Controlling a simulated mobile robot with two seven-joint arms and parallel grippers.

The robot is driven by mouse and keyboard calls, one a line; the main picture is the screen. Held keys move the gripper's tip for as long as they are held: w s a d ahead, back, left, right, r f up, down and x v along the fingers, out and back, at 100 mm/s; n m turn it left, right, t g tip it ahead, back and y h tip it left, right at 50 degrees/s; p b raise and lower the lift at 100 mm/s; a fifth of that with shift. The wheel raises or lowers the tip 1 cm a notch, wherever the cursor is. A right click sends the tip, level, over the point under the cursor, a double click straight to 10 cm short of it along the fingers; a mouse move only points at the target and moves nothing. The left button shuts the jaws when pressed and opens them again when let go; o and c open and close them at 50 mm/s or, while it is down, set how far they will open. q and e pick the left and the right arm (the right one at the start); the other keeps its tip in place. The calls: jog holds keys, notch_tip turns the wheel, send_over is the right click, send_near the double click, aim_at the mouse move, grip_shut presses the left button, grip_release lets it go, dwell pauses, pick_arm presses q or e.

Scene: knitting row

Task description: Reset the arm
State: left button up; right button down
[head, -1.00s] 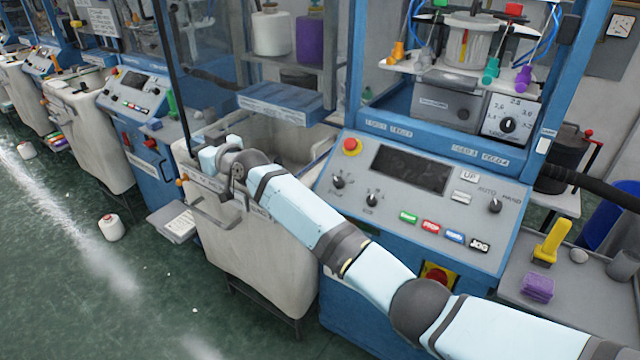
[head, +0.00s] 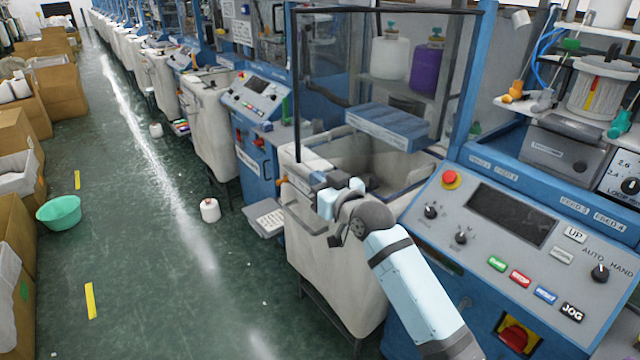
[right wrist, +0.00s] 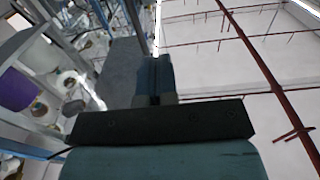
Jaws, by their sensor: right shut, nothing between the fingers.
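My right arm comes in from the lower right in the head view. Its gripper (head: 318,170) is over the front edge of the pale bin (head: 330,262) beside the control panel (head: 525,228). I cannot tell from the head view if it touches the bin. In the right wrist view the two fingers of the right gripper (right wrist: 154,76) are together, with nothing between them. They point up past a shelf toward the ceiling. My left gripper is in neither view.
A blue machine with a red button (head: 451,179) stands right of the bin. A glass door frame (head: 297,85) rises behind the gripper. A white cone (head: 210,210) and a green basin (head: 59,212) are on the floor. The aisle is open at left.

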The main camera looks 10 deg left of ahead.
jog(key=s+d+f+m+h+p, duration=0.55)
jog(key=s+d+f, duration=1.1)
jog(key=f, duration=0.35)
jog(key=s+d+f+g+h+p, duration=0.1)
jog(key=s+d+f+h, duration=0.1)
jog(key=s+d, duration=0.4)
jog(key=s+d+f+g+h+p, duration=0.1)
jog(key=s+d+f, duration=0.4)
jog(key=s, duration=1)
jog(key=shift+d+f+h+p, duration=0.15)
jog(key=shift+d+h+p, duration=0.3)
jog(key=shift+d, duration=0.75)
jog(key=shift+s+d, duration=0.1)
